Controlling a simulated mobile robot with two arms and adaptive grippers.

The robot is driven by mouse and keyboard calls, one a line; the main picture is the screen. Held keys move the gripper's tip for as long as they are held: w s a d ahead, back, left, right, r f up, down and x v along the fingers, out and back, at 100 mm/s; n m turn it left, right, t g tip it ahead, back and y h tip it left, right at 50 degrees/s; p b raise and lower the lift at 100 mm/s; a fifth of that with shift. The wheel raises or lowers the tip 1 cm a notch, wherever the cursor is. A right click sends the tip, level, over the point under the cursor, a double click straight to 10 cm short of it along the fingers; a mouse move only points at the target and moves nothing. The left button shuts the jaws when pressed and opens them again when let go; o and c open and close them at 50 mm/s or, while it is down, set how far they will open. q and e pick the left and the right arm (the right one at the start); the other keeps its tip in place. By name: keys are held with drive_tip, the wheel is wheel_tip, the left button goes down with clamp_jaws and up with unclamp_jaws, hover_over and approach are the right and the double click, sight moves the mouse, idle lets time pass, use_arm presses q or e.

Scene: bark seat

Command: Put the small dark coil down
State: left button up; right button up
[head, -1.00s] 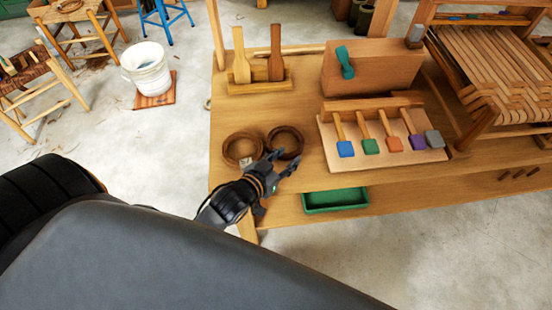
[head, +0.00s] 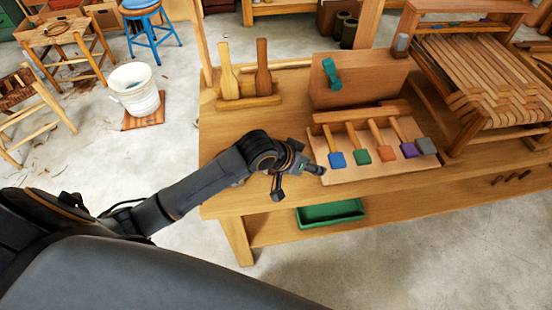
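The small dark coil does not show now; no coil is visible on the near left of the wooden bench (head: 225,125), where my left arm covers part of the top. My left gripper (head: 300,184) is over the front part of the bench, just left of the blue-ended paddle. Its fingers are spread apart and I see nothing between them. My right gripper is not in view.
A board (head: 385,170) with several colour-ended paddles lies right of my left gripper. A paddle stand (head: 248,103) and a wooden block (head: 365,85) stand behind. A green tray (head: 330,213) sits below the front edge. A woven-slat frame (head: 480,75) is at right.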

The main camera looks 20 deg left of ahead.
use_arm(q)
drive_tip(key=w+a+r+g+y, duration=0.1)
drive_tip(key=a, duration=0.1)
drive_tip(key=w+a+r+g+y, duration=0.1)
drive_tip(key=a+r, duration=0.1)
drive_tip(key=w+a+r+g+b, duration=0.1)
drive_tip(key=a+g, duration=0.1)
drive_tip(key=shift+a+r+y, duration=0.2)
drive_tip(key=shift+a+y, duration=0.15)
drive_tip(key=shift+y, duration=0.05)
drive_tip(key=s+a+r+n+g+y, duration=0.1)
drive_tip(key=a+r+g+y, duration=0.15)
drive_tip(key=a+r, duration=0.5)
drive_tip(key=f, duration=0.5)
drive_tip(key=f+b, duration=0.1)
drive_tip(key=f, duration=0.2)
drive_tip(key=shift+s+a+f, duration=0.1)
drive_tip(key=shift+a+f, duration=0.05)
drive_tip(key=shift+a, duration=0.15)
drive_tip(key=shift+w+a+f, duration=0.1)
drive_tip(key=shift+f, duration=1.3)
drive_tip(key=shift+w+a+f, duration=0.1)
drive_tip(key=shift+f, duration=1.25)
clamp_jaws()
